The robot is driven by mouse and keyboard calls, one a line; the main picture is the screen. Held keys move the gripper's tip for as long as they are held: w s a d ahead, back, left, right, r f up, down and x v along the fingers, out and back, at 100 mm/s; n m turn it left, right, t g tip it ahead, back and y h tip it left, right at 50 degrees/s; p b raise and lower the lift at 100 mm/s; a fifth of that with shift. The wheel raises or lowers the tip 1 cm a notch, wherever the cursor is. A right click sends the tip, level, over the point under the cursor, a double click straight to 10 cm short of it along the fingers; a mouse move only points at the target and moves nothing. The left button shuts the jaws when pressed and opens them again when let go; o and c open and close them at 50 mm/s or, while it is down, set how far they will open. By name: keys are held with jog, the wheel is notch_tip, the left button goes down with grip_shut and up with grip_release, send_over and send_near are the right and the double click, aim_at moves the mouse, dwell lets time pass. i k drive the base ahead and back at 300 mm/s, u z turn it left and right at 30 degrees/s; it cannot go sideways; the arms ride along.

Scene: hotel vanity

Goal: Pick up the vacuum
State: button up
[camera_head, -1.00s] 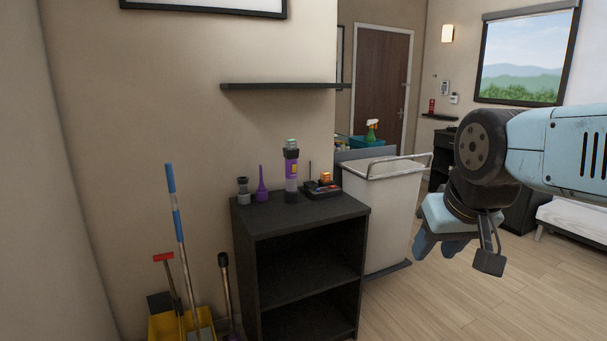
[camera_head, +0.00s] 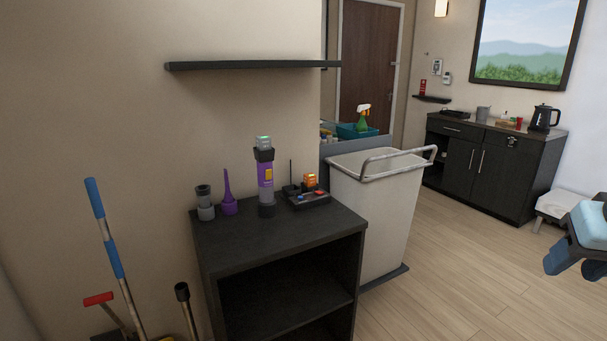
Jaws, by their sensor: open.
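A purple and dark grey upright cylinder, which looks like the handheld vacuum (camera_head: 266,180), stands on top of the black shelf unit (camera_head: 240,232). It has a green light on top and a yellow label on its side. A purple pointed nozzle (camera_head: 229,195) and a small grey attachment (camera_head: 205,204) stand to its left, apart from it. My gripper (camera_head: 573,266) is at the right edge of the view, partly cut off. It is open, with its blue fingers pointing down, and is far to the right of the vacuum, with nothing seen between them.
A black tray (camera_head: 308,201) with small items sits right of the vacuum. A white cart (camera_head: 375,205) with a metal rail stands beside the unit. A wall shelf (camera_head: 250,65) hangs above. Mop handles (camera_head: 111,245) lean at lower left. The wooden floor (camera_head: 450,270) at right is clear.

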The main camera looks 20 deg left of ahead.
aim_at(264, 159)
jog(key=u, duration=0.25)
jog(key=i, duration=1)
jog(key=u, duration=0.8)
